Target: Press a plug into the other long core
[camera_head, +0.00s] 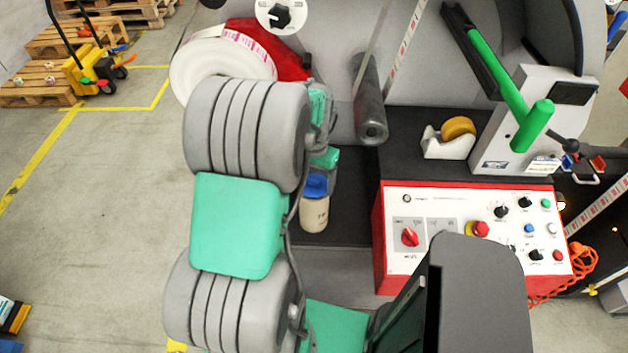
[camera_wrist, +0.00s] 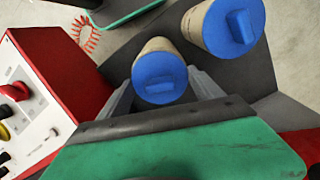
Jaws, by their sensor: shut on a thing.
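In the wrist view, a tan core with a blue plug (camera_wrist: 160,78) at its end stands between the fingers of my gripper (camera_wrist: 161,84). The fingers are shut on it at its left and right sides. I cannot tell whether they grip the plug or the core, or how deep the plug sits. A second tan core (camera_wrist: 200,48) stands beside it at the upper right, with another blue plug (camera_wrist: 239,26) in its end.
A red-sided control box (camera_head: 470,238) with knobs stands right of the core; it also shows at left in the wrist view (camera_wrist: 62,75). A tape dispenser (camera_head: 447,145), a grey roller (camera_head: 369,105) and a label roll (camera_head: 215,68) are behind. The dark shelf (camera_head: 345,258) around the core is mostly clear.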

